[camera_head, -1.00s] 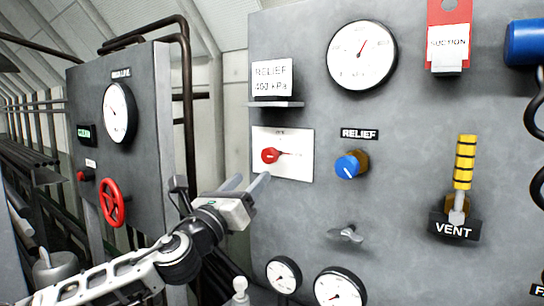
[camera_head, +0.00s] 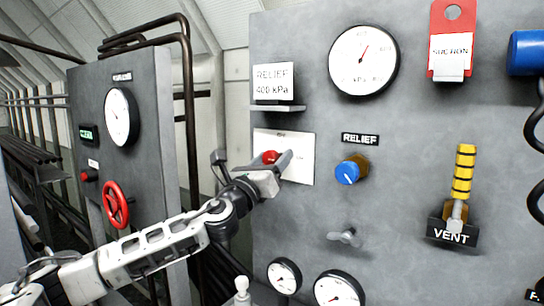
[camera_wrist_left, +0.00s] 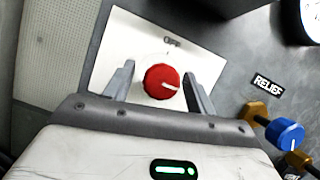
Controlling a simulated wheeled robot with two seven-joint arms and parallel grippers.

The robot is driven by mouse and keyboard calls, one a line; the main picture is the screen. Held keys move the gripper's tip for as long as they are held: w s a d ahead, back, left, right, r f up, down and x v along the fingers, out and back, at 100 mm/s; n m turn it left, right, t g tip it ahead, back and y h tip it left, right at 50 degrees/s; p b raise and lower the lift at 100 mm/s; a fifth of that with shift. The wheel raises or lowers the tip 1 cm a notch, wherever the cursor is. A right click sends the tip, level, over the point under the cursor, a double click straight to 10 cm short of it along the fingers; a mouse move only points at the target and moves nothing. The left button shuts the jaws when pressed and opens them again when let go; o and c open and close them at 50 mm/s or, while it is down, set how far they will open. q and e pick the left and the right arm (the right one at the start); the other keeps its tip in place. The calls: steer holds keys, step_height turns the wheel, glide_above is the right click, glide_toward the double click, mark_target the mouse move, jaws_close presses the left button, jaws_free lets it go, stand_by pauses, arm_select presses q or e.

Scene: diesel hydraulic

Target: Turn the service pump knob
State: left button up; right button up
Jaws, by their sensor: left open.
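A red knob (camera_head: 270,157) with a white pointer line sits on a white plate (camera_head: 303,160) on the grey panel. In the left wrist view the red knob (camera_wrist_left: 161,81) lies between the two fingers of my left gripper (camera_wrist_left: 158,84), with a gap on each side. Its white line points right and slightly down. The plate's label above it reads roughly "OFF". My left gripper (camera_head: 279,160) is open in front of the plate and partly hides the knob in the head view. My right gripper is not in view.
A blue relief knob (camera_head: 348,172) is to the right, with a small metal wing handle (camera_head: 345,238) below. A shelf with a "RELIEF 400 kPa" card (camera_head: 273,82) is above. A yellow vent lever (camera_head: 464,170) is farther right. A red handwheel (camera_head: 115,204) is on the left cabinet.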

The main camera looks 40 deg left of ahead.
arm_select(q)
steer(key=c, duration=1)
